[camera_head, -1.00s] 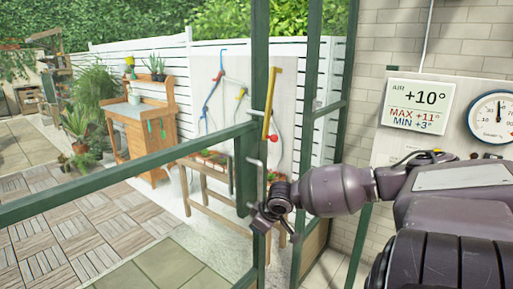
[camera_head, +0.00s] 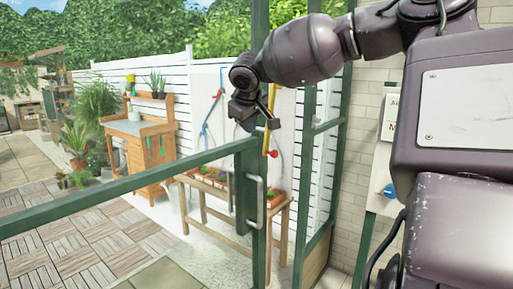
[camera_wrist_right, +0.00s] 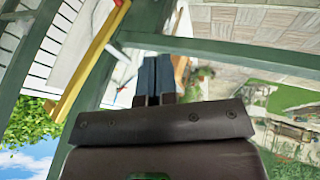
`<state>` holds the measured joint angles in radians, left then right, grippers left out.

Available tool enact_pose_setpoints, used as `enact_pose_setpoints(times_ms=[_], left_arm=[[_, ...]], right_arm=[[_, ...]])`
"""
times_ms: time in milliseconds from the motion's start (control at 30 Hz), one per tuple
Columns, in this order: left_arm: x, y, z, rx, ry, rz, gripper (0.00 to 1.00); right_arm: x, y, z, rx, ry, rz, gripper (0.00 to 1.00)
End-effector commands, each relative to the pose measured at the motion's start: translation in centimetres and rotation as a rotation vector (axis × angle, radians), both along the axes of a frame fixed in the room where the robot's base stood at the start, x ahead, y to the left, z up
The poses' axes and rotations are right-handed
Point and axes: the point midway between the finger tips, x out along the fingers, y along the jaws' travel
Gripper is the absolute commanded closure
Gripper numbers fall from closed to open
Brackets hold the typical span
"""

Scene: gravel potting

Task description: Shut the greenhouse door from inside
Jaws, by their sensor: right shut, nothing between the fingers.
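The greenhouse door is a green-framed, see-through panel. Its mid rail (camera_head: 120,185) runs from the left edge to a green upright (camera_head: 259,240) with a lock box and a silver handle (camera_head: 262,203). A yellow bar (camera_head: 267,145) stands vertically on the upright above the handle; it also shows at the left of the right wrist view (camera_wrist_right: 95,62). My right gripper (camera_head: 256,117) is in front of the upright and partly covers the yellow bar; I cannot tell whether they touch. Its fingers (camera_wrist_right: 158,68) are shut and empty. My left gripper is out of view.
Green frame posts (camera_head: 322,150) and a brick wall (camera_head: 362,165) stand to the right of the upright, with a gap between in the picture. Beyond the door are a wooden planter table (camera_head: 240,220), a potting bench (camera_head: 140,150) and paving. My right arm covers the upper right.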

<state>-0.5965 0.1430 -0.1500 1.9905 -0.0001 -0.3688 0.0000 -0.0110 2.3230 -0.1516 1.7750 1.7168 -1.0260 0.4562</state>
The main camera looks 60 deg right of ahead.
Motion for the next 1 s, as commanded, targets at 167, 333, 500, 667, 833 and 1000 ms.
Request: enact_pose_setpoints(times_ms=[167,333,500,667,833,1000], left_arm=[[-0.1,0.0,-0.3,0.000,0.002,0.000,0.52],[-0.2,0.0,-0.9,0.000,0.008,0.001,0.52],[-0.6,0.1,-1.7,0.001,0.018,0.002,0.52],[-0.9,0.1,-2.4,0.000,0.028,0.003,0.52],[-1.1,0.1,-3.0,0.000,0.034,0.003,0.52],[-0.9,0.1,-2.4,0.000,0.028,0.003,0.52]], right_arm=[[0.3,-0.4,-0.6,-0.002,0.002,-0.007,1.00],[1.0,-1.4,-2.6,-0.002,0.003,-0.006,1.00],[1.8,-2.6,-4.7,-0.003,0.004,-0.006,1.00],[2.5,-3.6,-6.5,-0.004,0.005,-0.006,1.00],[3.2,-4.6,-8.4,-0.004,0.004,-0.005,1.00],[2.9,-6.9,-8.4,-0.003,-0.001,-0.006,1.00]])
